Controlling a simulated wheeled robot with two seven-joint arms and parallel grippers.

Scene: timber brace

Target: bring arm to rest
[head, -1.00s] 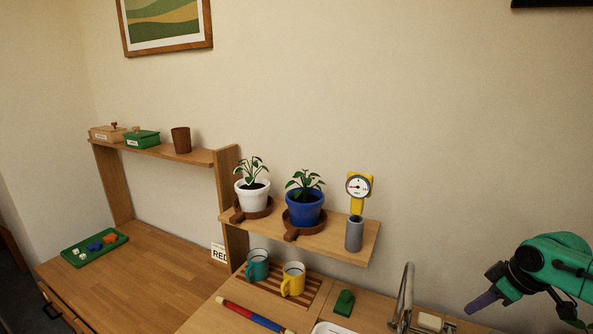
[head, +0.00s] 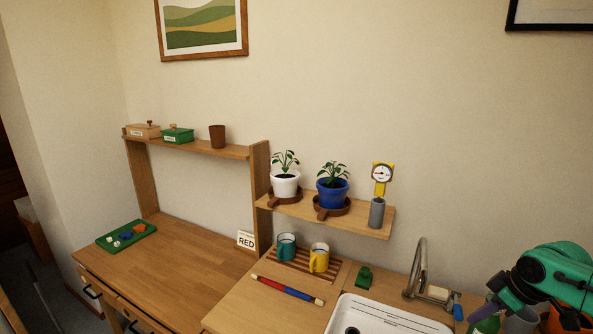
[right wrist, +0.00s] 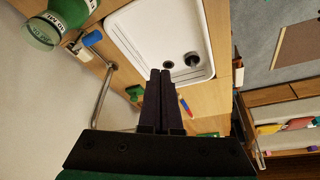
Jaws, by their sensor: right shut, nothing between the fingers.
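My right gripper (head: 490,312) is at the lower right of the head view, on its green and black arm. In the right wrist view its two dark fingers (right wrist: 160,75) lie together, shut and empty. They point over the counter, with the white sink (right wrist: 150,30) beyond them. The gripper touches nothing that I can see. My left gripper is not in view.
The sink (head: 365,318) and tap (head: 418,265) are left of my right arm. A green bottle (right wrist: 72,12) stands close by. Mugs (head: 318,258), a red-blue rod (head: 287,290) and a shelf with potted plants (head: 332,190) are further left. The desk (head: 175,265) is mostly clear.

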